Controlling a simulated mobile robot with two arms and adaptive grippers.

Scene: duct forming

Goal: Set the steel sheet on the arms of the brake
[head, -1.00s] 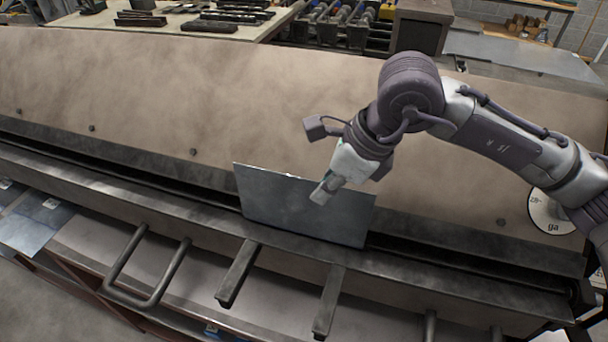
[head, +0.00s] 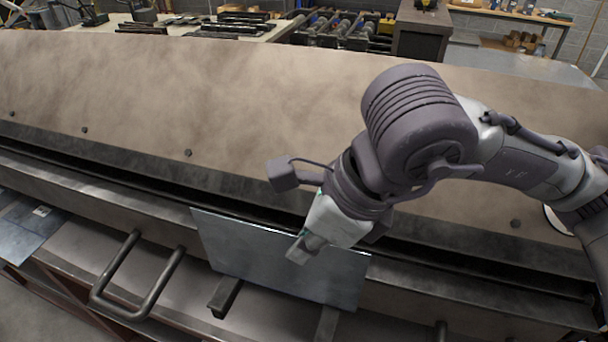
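The steel sheet (head: 240,252) is a flat grey rectangle, tilted, in front of the brake's slot and over its front edge. My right gripper (head: 300,250) is at the sheet's upper edge, right of its middle, and appears shut on it; one finger shows on the near face and the other is hidden. The brake (head: 200,85) is a long machine with a broad brown top. Its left arm (head: 224,297) and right arm (head: 327,324) stick out below the sheet, their rear parts covered by it. I cannot tell if the sheet touches them. My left gripper is not in view.
A bent bar handle (head: 150,300) sticks out left of the arms. Other sheets (head: 30,228) lie at the far left. A bench with dark tools (head: 235,25) and a rack of rollers (head: 345,32) stand behind the brake.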

